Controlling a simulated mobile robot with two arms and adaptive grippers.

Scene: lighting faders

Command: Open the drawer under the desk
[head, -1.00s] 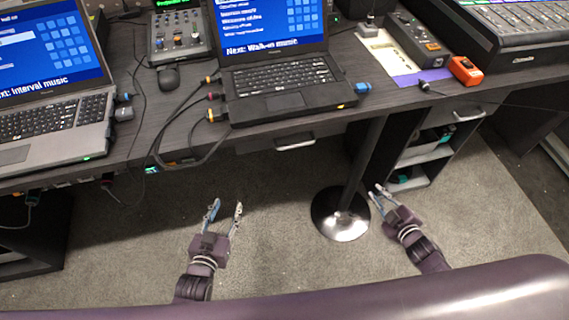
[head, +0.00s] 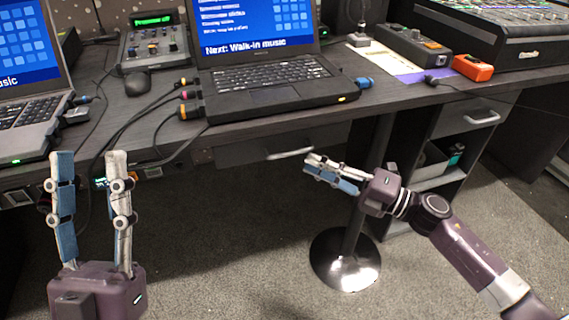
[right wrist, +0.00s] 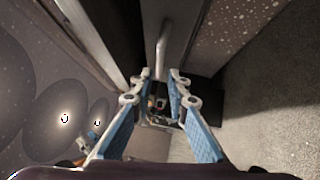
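The drawer (head: 238,152) under the desk is a dark front below the laptop and looks shut. Its silver bar handle (head: 290,154) runs across it. My right gripper (head: 308,164) is just right of the handle, its fingers pointing left towards it. My left gripper (head: 88,158) is open and empty, fingers up, in front of the desk's left part.
The desk (head: 330,118) carries two laptops, a mouse (head: 137,84) and consoles. Cables hang over its front edge. A round metal post base (head: 345,262) stands below my right gripper. A cabinet with another handle (head: 481,118) and open shelves stands at right.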

